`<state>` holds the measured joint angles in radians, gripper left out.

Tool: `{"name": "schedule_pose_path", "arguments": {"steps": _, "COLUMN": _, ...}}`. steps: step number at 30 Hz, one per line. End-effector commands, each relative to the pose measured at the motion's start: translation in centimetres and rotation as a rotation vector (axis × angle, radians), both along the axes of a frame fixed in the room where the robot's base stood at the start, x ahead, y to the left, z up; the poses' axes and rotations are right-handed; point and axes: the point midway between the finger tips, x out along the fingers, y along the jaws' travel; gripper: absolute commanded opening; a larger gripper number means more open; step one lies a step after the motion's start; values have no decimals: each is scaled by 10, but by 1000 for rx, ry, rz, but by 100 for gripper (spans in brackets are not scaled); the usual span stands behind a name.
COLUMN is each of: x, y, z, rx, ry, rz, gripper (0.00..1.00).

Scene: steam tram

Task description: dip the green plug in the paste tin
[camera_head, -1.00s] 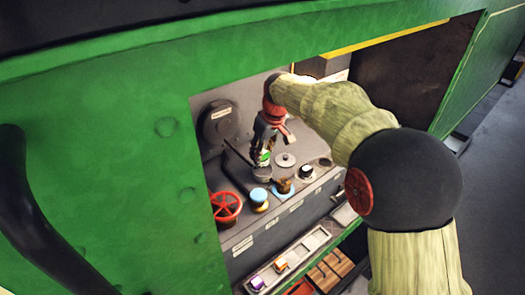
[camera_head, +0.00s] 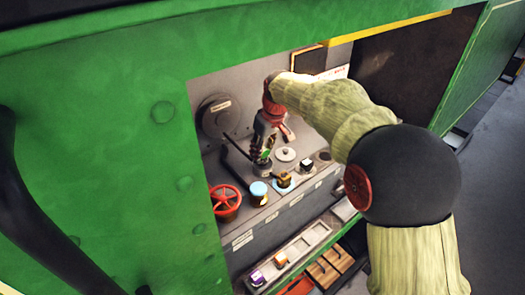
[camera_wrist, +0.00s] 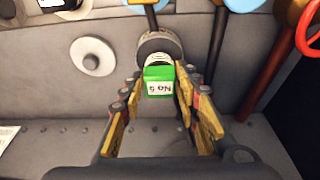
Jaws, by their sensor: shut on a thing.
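The green plug (camera_wrist: 158,80), marked No 5, sits between the fingertips of my gripper (camera_wrist: 155,92), which is shut on it. In the head view, the green plug (camera_head: 265,154) is a small patch, partly hidden by my gripper (camera_head: 263,151). A round grey fitting with a pale top (camera_wrist: 160,46) is right beyond the plug in the wrist view; I cannot tell whether they touch. A small brass-brown pot (camera_head: 285,179) stands on a blue patch right of the gripper; it may be the paste tin, but no label is readable.
A blue-topped pot (camera_head: 259,190) and a red handwheel (camera_head: 225,202) stand at the panel's front left. A grey disc (camera_head: 285,154) and a dark block with a white top (camera_head: 307,165) are to the right. A tray (camera_head: 304,244) with coloured blocks lies below. The green wall (camera_head: 110,150) frames the opening.

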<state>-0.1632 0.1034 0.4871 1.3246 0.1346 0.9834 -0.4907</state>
Motion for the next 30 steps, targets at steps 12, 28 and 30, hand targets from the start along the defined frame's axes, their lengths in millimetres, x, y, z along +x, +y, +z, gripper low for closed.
{"name": "schedule_pose_path", "arguments": {"steps": 12, "x": 0, "y": 0, "z": -3, "rx": 0, "ry": -2, "rz": 0, "gripper": 0}}
{"name": "schedule_pose_path", "arguments": {"steps": 28, "x": 1, "y": 0, "z": -8, "rx": 0, "ry": -2, "rz": 0, "gripper": 0}}
{"name": "schedule_pose_path", "arguments": {"steps": 30, "x": 0, "y": 0, "z": -8, "rx": 0, "ry": -2, "rz": 0, "gripper": 0}}
